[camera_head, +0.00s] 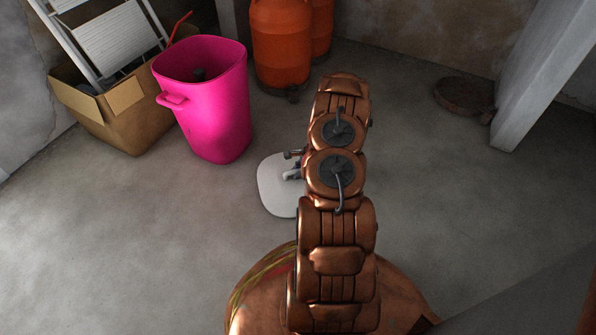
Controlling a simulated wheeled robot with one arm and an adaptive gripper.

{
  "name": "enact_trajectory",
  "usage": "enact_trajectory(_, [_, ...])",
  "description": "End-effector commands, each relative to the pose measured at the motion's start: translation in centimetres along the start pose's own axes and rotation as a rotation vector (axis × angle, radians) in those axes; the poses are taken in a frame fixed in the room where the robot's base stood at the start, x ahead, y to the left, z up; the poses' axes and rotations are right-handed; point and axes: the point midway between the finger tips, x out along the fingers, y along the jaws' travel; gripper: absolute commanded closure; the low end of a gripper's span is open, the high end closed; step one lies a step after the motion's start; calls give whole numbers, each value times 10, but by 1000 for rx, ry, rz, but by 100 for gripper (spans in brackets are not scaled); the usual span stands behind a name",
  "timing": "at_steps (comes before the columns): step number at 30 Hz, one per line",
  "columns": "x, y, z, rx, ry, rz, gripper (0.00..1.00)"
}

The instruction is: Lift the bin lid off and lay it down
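The bright pink bin (215,110) stands upright on the floor at the left, its top open, with something small and dark inside. The white lid (272,195), flat with rounded corners, is apart from the bin, at or just above the floor to its lower right. I cannot tell whether it touches the floor. My gripper (293,165) is over the lid beside a small grey handle-like part. My copper arm hides the lid's right side and most of the gripper, so its grip is unclear.
A cardboard box (125,105) holding a white stepladder (115,38) stands behind the bin at left. Orange containers (280,45) stand at the back. A round brown object (463,95) lies near a pale post (548,75) at right. Floor on both sides is clear.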

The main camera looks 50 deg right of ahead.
Motion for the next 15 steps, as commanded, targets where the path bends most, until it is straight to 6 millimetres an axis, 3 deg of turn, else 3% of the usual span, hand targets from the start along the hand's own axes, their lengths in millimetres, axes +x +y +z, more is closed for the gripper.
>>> enact_trajectory(8, [0,0,0,0,0,0,51])
enact_trajectory(15, [0,0,0,0,0,0,50])
